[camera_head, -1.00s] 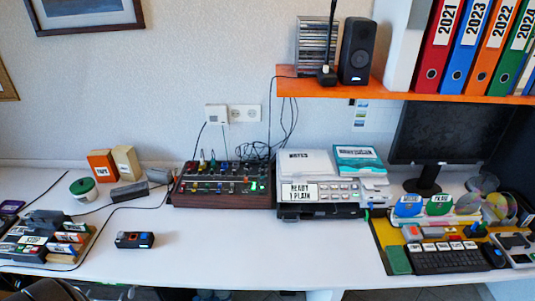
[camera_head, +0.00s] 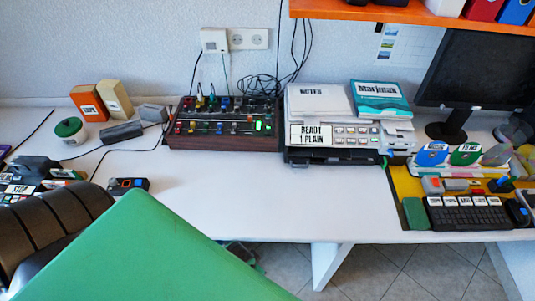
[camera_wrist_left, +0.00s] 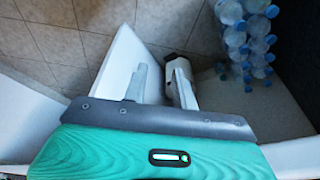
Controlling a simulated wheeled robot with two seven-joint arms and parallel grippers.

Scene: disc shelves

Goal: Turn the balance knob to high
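A dark console with a wooden front edge (camera_head: 222,143) sits on the desk below the wall sockets in the head view. It carries several small coloured knobs and sliders (camera_head: 205,125) and bright green lights (camera_head: 264,125) at its right. Which knob is balance is too small to read. My left gripper (camera_wrist_left: 161,68) shows in the left wrist view with its two fingers apart and nothing between them. It points down toward the floor, away from the console. Neither gripper shows in the head view.
A printer (camera_head: 335,140) stands right of the console, and boxes (camera_head: 88,103) and a green-lidded pot (camera_head: 70,129) stand left. A small black device (camera_head: 128,185) lies in front. The desk front centre is clear. Bottles (camera_wrist_left: 245,40) stand on the floor.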

